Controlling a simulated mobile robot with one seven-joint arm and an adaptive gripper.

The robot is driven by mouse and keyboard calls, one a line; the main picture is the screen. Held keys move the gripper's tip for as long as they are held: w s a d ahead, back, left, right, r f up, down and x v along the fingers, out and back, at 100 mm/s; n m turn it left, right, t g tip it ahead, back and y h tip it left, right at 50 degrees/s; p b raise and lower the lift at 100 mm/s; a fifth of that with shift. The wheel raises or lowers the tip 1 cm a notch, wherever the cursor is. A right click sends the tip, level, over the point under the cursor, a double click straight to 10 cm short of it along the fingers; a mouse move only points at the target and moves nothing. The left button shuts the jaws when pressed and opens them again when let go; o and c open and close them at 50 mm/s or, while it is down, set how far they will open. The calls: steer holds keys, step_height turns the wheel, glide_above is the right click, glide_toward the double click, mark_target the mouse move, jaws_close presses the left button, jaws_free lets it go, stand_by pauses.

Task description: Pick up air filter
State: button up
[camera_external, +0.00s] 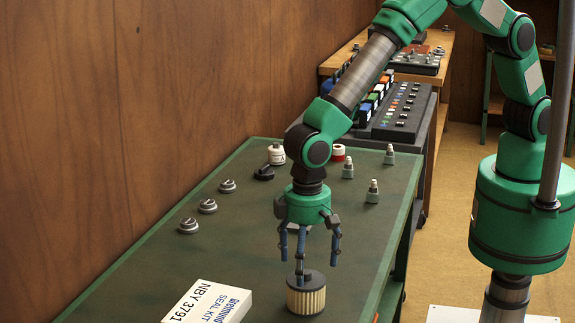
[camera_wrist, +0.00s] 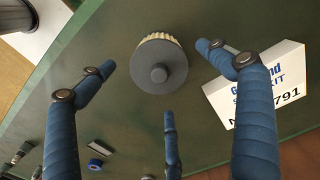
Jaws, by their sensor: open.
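The air filter (camera_external: 306,295) is a short pleated tan cylinder with a dark grey cap and a central knob. It stands upright on the green table near its front edge. In the wrist view its round cap (camera_wrist: 159,73) faces the camera. My gripper (camera_external: 308,268) has blue fingers and points down just above the filter. In the wrist view the three fingers (camera_wrist: 168,90) are spread around and below the cap, with visible gaps. The gripper is open and holds nothing.
A white seal kit box (camera_external: 208,303) lies left of the filter, close to one finger in the wrist view. Several round metal parts (camera_external: 207,206) line the wall side. Several small fittings (camera_external: 372,191), a white jar (camera_external: 276,154) and a black part (camera_external: 264,173) stand farther back.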

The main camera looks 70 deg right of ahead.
mark_target(307, 301)
steer(key=shift+f+b, duration=0.45)
steer(key=shift+f, duration=2.2)
steer(key=c, duration=1.3)
